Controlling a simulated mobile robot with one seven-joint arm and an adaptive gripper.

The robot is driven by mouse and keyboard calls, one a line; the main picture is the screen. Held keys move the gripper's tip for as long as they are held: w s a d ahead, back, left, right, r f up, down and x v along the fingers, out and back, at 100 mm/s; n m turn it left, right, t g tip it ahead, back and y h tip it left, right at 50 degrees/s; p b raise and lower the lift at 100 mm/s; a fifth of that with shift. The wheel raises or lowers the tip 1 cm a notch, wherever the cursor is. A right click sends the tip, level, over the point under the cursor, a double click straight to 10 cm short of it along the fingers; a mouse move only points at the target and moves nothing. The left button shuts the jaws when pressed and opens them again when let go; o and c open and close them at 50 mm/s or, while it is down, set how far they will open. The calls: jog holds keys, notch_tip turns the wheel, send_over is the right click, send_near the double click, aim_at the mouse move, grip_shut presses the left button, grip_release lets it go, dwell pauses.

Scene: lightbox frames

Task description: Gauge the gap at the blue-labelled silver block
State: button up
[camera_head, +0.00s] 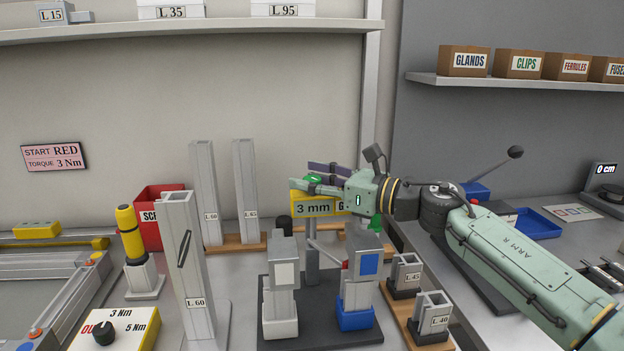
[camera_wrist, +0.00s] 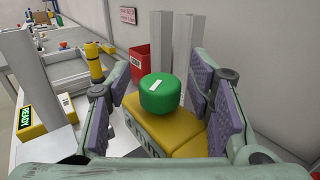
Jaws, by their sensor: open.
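The silver block with a blue label (camera_head: 369,264) stands upright on a blue foot on a dark base plate. A similar silver block with a white label (camera_head: 286,273) stands to its left on a white foot. Behind them is a yellow block marked "3 mm" (camera_head: 311,206); its other lettering is partly hidden. My gripper (camera_head: 308,180) is open above that yellow block. In the wrist view a green knob (camera_wrist: 161,94) on the yellow block (camera_wrist: 160,130) sits between the spread purple-padded fingers, with space on both sides. The gap at the blue-labelled block is too small to make out.
Tall silver profiles, including L 60 (camera_head: 184,265), stand left of the blocks. Short profiles L 45 (camera_head: 406,273) and L 40 (camera_head: 433,315) stand to the right. A red bin (camera_head: 150,232) is at the back left; a blue tray (camera_head: 537,222) lies at the right.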

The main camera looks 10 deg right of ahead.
jog(key=v, duration=1.2)
dwell(0.5)
